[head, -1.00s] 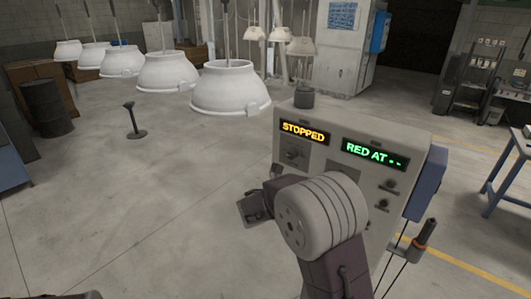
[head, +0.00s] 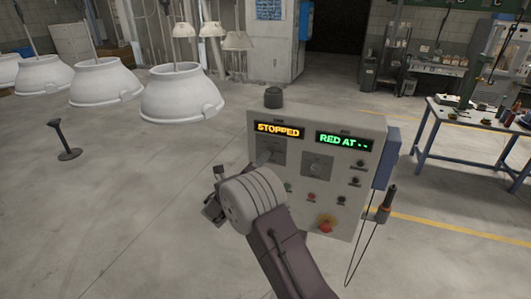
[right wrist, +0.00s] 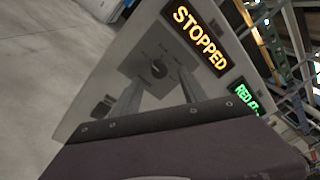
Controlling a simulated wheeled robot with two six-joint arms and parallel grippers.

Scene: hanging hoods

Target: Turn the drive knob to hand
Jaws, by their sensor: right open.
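The pale grey control box (head: 375,140) stands in front of me with an amber STOPPED display (head: 278,130) and a green RED AT display (head: 343,141). A dark knob on a grey plate (head: 271,147) sits under the STOPPED display; its label is too small to read. In the right wrist view this knob (right wrist: 158,68) is between and beyond my two fingertips. My right gripper (head: 213,203) is open and empty, just in front of the panel's left side; it also shows in the right wrist view (right wrist: 160,88). My left gripper is out of view.
A second knob (head: 317,167), small buttons and a red mushroom button (head: 326,224) are on the same panel. A pendant (head: 387,203) hangs at its right side. White hoods (head: 182,95) hang at left. A blue-legged table (head: 440,108) stands at right.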

